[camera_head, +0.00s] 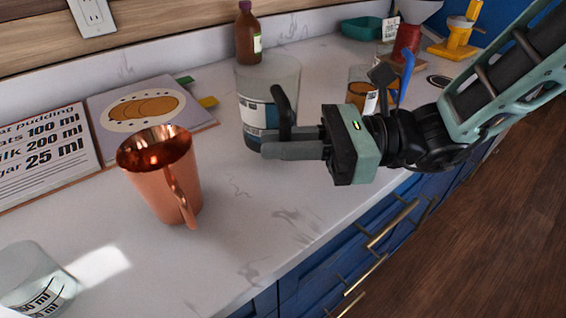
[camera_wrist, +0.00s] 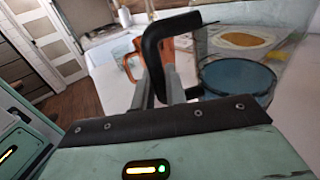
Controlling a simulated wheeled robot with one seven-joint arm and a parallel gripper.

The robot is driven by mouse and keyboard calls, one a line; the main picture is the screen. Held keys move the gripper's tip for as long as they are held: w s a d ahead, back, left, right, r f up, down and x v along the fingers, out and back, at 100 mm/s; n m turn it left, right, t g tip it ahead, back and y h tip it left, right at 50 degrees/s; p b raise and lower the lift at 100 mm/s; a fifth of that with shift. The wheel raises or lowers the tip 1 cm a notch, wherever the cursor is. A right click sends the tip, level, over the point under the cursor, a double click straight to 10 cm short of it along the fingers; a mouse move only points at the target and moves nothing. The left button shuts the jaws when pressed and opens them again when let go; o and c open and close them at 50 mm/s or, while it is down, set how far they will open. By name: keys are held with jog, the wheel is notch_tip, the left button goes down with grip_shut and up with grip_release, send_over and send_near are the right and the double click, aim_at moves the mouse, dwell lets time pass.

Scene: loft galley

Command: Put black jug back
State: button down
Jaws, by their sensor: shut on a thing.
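The black-handled jug (camera_head: 268,82) is clear-walled, with a pale label and blue-grey contents. It stands upright near the back of the counter; I cannot tell whether its base touches the top. My gripper (camera_head: 279,142) reaches in from the right and is shut on the jug's black handle. In the wrist view the handle (camera_wrist: 158,42) rises between the two grey fingers (camera_wrist: 160,90), and the jug's round blue body (camera_wrist: 237,76) shows to the right. The fingers and handle hide part of the jug's lower front in the head view.
A copper jug (camera_head: 163,185) stands to the left, with a clear measuring vessel (camera_head: 32,285) at lower left. A picture book (camera_head: 150,108) and recipe sheet (camera_head: 40,155) lie behind. A brown bottle (camera_head: 248,38) and orange-filled jar (camera_head: 357,92) are nearby. The front-middle counter (camera_head: 235,230) is clear.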

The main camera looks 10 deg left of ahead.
jog(key=shift+f, duration=1.9)
jog(key=shift+f+b, duration=0.2)
jog(key=shift+b, duration=0.15)
jog(key=c, duration=1.4)
grip_release()
jog(key=shift+c, duration=0.2)
